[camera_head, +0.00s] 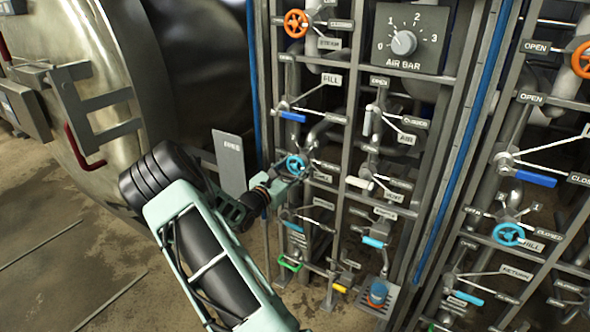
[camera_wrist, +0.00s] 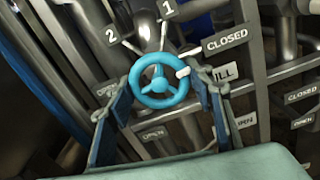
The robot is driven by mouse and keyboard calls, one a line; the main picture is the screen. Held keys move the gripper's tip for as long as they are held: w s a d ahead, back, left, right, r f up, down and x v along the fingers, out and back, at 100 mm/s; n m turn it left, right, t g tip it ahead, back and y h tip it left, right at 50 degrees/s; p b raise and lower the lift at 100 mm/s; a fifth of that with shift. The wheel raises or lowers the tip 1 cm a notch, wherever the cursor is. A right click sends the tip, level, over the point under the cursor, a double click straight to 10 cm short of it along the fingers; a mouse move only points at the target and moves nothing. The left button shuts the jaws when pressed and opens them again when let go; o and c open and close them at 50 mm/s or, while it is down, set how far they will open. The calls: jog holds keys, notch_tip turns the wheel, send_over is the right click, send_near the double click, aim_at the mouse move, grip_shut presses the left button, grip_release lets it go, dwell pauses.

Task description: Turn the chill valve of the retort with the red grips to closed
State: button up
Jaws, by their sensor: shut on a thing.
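The retort door (camera_head: 95,60) at the left has red grips (camera_head: 82,150). On the pipe panel beside it is a blue chill valve handwheel (camera_head: 297,165). In the wrist view the handwheel (camera_wrist: 160,80) shows whole, with labels "2", "1" and CLOSED (camera_wrist: 225,40) around it and a partly hidden "ILL" plate (camera_wrist: 226,73). A white mark (camera_wrist: 183,72) on its rim points right and slightly up, a little below the line to CLOSED. My gripper (camera_wrist: 160,92) is shut on the wheel, one finger on each side of the rim; it also shows in the head view (camera_head: 283,178).
An orange wheel (camera_head: 296,23) and a lever with a blue grip (camera_head: 293,117) are above. Vertical posts and several levers crowd the panel. A second panel at the right has another blue wheel (camera_head: 508,234). A grey plate (camera_head: 230,162) stands left of my gripper.

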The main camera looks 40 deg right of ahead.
jog(key=shift+f+m, duration=0.1)
jog(key=shift+m, duration=0.5)
jog(key=o, duration=1.2)
jog(key=shift+c, duration=0.2)
jog(key=v, duration=1.2)
